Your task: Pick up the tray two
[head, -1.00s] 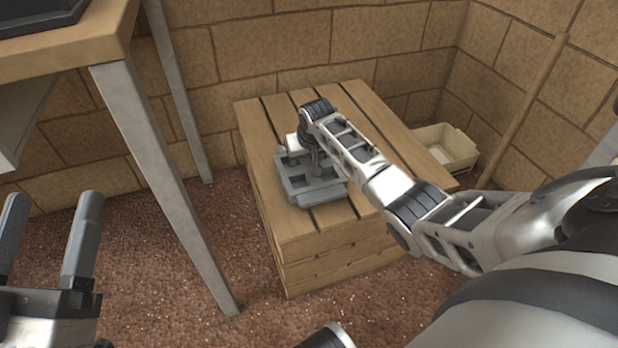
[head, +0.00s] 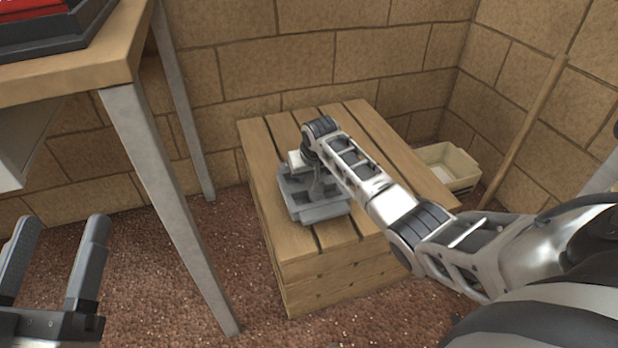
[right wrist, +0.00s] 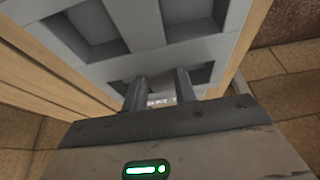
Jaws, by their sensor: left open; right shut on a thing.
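A grey tray (head: 319,212) with square recesses is at the wooden crate's top, near its left edge. In the right wrist view the tray (right wrist: 150,20) fills the upper part. My right gripper (right wrist: 160,95) is shut on the tray's near edge, with both fingers at its rim. In the head view my right arm and wrist hide much of the tray and the fingers. Whether the tray touches the crate top is hard to tell. My left gripper (head: 62,262) is open and empty at the lower left, away from the tray.
The slatted wooden crate (head: 330,275) stands on reddish gravel by a brick wall. A table (head: 75,80) with a metal leg (head: 170,215) stands left, between my left gripper and the crate. A beige bin (head: 452,165) sits behind right. A wooden pole (head: 522,135) leans at the right.

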